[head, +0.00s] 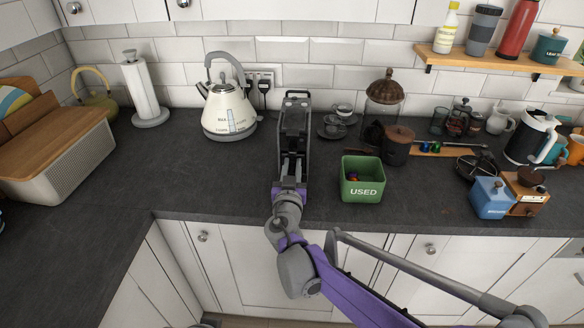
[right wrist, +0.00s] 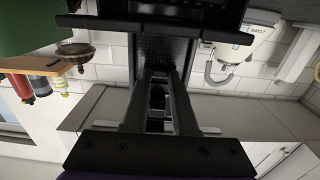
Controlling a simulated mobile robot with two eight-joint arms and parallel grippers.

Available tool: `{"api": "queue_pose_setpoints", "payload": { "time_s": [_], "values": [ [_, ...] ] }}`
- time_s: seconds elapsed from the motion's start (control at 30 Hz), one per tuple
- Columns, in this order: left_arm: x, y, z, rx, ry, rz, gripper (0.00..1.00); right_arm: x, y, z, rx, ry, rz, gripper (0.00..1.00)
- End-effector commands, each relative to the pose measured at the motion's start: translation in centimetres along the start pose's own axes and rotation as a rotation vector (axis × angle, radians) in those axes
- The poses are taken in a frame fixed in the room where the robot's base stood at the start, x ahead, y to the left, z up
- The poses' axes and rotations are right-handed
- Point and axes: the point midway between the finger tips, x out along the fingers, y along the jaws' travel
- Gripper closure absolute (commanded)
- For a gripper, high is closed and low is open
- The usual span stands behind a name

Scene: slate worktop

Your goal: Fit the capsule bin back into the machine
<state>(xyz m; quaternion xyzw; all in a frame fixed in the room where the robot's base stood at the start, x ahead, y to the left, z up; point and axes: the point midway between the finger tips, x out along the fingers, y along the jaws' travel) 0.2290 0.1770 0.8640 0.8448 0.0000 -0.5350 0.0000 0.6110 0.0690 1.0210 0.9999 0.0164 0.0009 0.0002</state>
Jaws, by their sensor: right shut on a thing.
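The dark capsule machine (head: 296,112) stands on the worktop at the middle, its narrow front facing me. My right gripper (head: 291,168) is directly in front of it, pointing at its lower front. It is shut on a dark piece, taken as the capsule bin (right wrist: 160,50), which the fingers and the machine's shade mostly hide in the head view. In the right wrist view, turned upside down, the gripper fingers (right wrist: 158,80) reach to this dark piece, close to the machine's front. I cannot tell how far in the bin sits. My left gripper is not in view.
A green box marked USED (head: 362,190) with capsules inside stands just right of my gripper. A kettle (head: 228,110) stands left of the machine, cups (head: 338,122) and a brown-lidded canister (head: 397,148) right.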

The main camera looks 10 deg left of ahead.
Motion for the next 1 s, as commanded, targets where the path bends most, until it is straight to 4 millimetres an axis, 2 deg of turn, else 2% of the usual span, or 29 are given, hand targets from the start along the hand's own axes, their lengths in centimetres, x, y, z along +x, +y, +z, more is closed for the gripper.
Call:
{"api": "queue_pose_setpoints", "payload": {
  "time_s": [1.0],
  "values": [
    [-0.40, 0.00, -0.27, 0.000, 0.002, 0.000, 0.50, 0.54, -0.02, 0.17, 0.000, 0.000, 0.000, 1.00]
  ]
}}
